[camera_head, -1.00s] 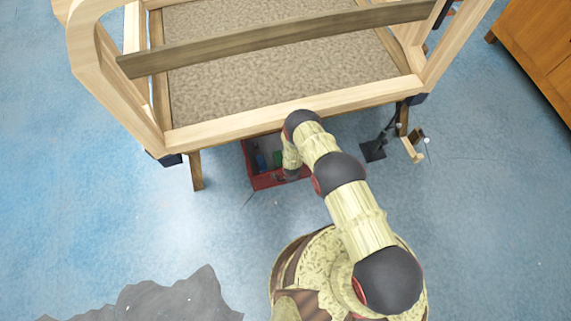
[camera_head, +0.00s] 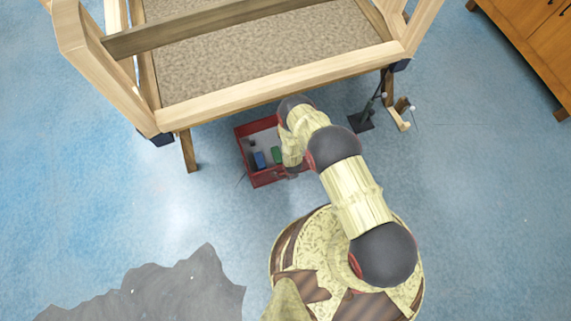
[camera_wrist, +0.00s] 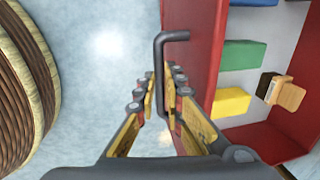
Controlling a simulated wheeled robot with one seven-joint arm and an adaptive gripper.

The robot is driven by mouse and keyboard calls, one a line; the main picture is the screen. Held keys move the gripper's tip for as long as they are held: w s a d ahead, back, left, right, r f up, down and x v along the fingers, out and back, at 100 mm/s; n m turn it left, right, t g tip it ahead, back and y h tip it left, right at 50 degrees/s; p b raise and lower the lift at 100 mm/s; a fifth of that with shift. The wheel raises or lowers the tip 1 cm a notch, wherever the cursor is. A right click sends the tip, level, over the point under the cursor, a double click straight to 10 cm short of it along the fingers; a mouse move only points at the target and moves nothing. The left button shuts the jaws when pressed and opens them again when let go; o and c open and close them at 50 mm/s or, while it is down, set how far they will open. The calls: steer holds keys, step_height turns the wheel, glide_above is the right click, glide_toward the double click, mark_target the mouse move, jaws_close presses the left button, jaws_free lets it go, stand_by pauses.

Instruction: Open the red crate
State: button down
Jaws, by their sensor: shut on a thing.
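The red crate (camera_head: 263,182) is on the floor under the front edge of the wooden frame, partly hidden by my arm in the head view. Its inside shows, with a grey bottom and small blocks in it. In the wrist view the crate's red front wall (camera_wrist: 192,40) carries a dark bar handle (camera_wrist: 160,70). My gripper (camera_wrist: 163,90) is shut on the handle, with a finger on either side of it. In the head view the gripper is mostly hidden behind my arm.
Inside are a green block (camera_wrist: 240,54), a yellow block (camera_wrist: 230,102) and a small wooden piece (camera_wrist: 288,94). The wooden frame (camera_head: 275,83) stands over the crate's back. A table leg (camera_head: 188,152) is to the left, a black stand (camera_head: 361,121) to the right.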

steer(key=s+d, duration=0.2)
steer(key=s, duration=0.7)
steer(key=s+d+p, duration=0.1)
steer(key=s+d, duration=0.2)
steer(key=s, duration=0.6)
steer(key=shift+s+d, duration=0.15)
steer(key=shift+s, duration=0.05)
steer(key=c, duration=1.9)
jaws_free()
steer(key=shift+w, duration=0.15)
steer(key=r, duration=0.4)
steer(key=s+r, duration=0.1)
steer(key=r, duration=0.3)
steer(key=s+r, duration=0.1)
steer(key=r, duration=0.2)
steer(key=shift+d+r, duration=0.25)
steer(key=shift+r, duration=0.15)
